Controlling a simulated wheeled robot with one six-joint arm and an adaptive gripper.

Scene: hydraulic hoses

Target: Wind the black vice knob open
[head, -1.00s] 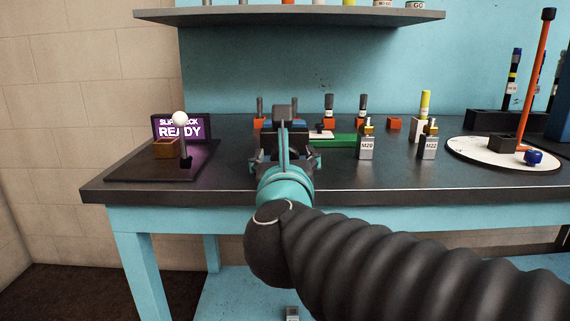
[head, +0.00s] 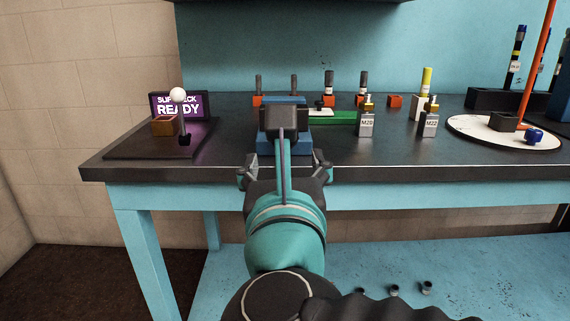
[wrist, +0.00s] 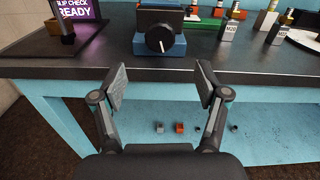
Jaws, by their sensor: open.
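The black vice knob (wrist: 160,39) is a round disc with a white line mark, on the front of the blue vice (wrist: 178,47). In the wrist view it faces me, beyond and above my gripper's fingertips. My gripper (wrist: 161,82) is open and empty, its two fingers spread apart in front of the bench edge, short of the knob and not touching it. In the head view my gripper (head: 285,174) is at the bench's front edge. The blue vice (head: 299,144) stands behind it there, and the knob is hidden behind my wrist.
A dark pad with a white-balled lever (head: 178,96) and a screen reading READY (head: 179,107) stand at left. Fittings labelled M20 (head: 367,122) and M22 (head: 429,122) stand right of the vice. A white disc (head: 470,128) is farther right. The bench's front strip (head: 400,166) is clear.

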